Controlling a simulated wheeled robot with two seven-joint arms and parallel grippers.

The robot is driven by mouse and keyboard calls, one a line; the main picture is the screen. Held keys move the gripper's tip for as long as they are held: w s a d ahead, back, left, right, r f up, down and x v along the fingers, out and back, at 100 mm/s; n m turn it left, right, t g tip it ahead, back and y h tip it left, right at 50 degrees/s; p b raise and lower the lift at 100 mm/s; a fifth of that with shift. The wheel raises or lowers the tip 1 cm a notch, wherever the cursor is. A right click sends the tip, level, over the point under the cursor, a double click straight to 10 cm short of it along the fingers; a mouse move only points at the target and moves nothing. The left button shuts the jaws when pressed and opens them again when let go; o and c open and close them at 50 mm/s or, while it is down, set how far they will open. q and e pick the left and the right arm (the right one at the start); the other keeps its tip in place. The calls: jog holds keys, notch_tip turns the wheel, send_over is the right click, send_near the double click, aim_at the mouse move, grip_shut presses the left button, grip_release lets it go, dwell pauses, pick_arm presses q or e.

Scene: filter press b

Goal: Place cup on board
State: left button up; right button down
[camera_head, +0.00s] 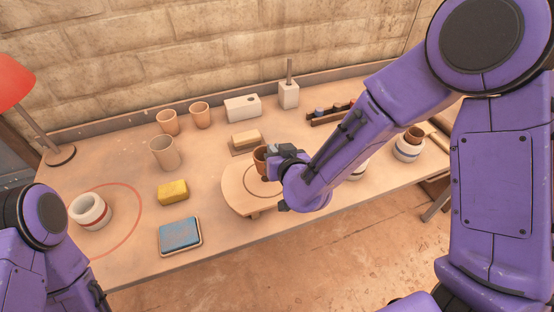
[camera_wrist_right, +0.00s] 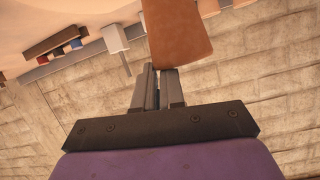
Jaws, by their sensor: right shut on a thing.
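A brown cup (camera_head: 260,158) is held by my right gripper (camera_head: 268,154), over or on the back part of the round wooden board (camera_head: 238,193). I cannot tell whether its base touches the board. In the right wrist view the cup (camera_wrist_right: 178,35) shows as a brown tapered shape between the fingertips of the gripper (camera_wrist_right: 160,72). The board is on the table, near its front edge, and my right forearm and gripper hide its right side. My left arm shows at the lower left, but its gripper is out of view.
Several other cups stand on the table, including a tan one (camera_head: 164,153) and a white banded one (camera_head: 90,211) in a red ring. A yellow sponge (camera_head: 173,192) and a blue pad (camera_head: 180,236) lie left of the board. A block (camera_head: 245,141) lies behind it.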

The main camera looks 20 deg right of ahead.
jog(key=shift+f, duration=1.45)
jog(key=shift+s+f, duration=0.1)
jog(key=shift+f, duration=0.05)
jog(key=c, duration=1.2)
grip_release()
